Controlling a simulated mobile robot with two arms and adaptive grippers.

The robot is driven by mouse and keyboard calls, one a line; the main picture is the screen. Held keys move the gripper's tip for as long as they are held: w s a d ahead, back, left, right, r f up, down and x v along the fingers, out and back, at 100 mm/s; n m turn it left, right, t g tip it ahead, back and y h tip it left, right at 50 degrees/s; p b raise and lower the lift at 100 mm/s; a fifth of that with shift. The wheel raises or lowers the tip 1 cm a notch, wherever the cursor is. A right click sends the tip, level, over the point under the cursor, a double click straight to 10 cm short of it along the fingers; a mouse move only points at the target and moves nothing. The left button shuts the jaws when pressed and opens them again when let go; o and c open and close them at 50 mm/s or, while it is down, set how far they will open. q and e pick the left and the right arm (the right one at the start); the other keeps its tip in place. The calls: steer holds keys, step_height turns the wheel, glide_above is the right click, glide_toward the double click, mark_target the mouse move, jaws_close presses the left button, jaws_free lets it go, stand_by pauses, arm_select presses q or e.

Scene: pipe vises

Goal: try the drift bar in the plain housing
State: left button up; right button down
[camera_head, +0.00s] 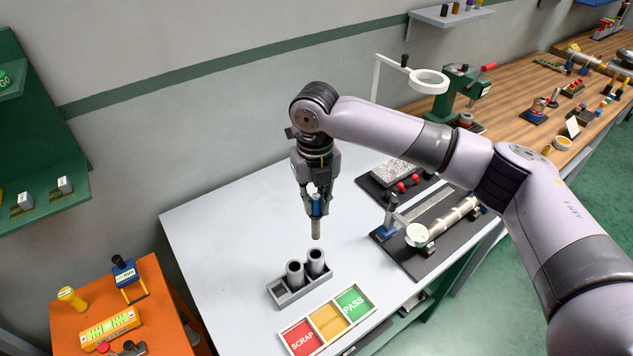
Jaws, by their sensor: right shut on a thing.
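My right gripper (316,197) points down over the pale table and is shut on the drift bar (316,228). The bar has a blue upper part between the fingers and a grey rod hanging below, upright and clear of everything. Below it, a grey rack (301,290) holds two dark-bored grey tubular housings, a left one (295,273) and a right one (316,262). The rack's left place (279,287) is empty. I cannot tell which housing is the plain one. The bar hangs above and just behind the right housing. My left gripper is out of view.
A tray with red SCRAP (300,336), yellow and green PASS (354,303) fields lies in front of the rack. A dial gauge (417,235) on a dark mat stands to the right. An orange cart (70,335) is at lower left.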

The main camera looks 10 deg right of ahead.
mark_target(315, 238)
steer(key=shift+f, duration=0.1)
steer(key=shift+a+f+b, duration=0.1)
steer(key=shift+f+b, duration=0.3)
steer(key=shift+b, duration=0.1)
steer(key=shift+f+b, duration=0.25)
steer(key=shift+b, duration=0.1)
step_height(315, 238, down, 3)
steer(key=b, duration=0.3)
steer(key=shift+f, duration=0.25)
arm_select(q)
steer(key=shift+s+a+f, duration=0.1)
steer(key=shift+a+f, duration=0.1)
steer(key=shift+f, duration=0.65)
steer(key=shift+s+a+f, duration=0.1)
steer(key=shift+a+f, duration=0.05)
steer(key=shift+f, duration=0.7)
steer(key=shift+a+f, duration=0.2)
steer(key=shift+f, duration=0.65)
arm_select(e)
steer(key=shift+f, duration=0.65)
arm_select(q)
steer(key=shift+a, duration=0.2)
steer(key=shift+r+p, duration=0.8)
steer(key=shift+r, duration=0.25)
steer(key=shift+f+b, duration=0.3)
arm_select(e)
steer(key=shift+f, duration=1.7)
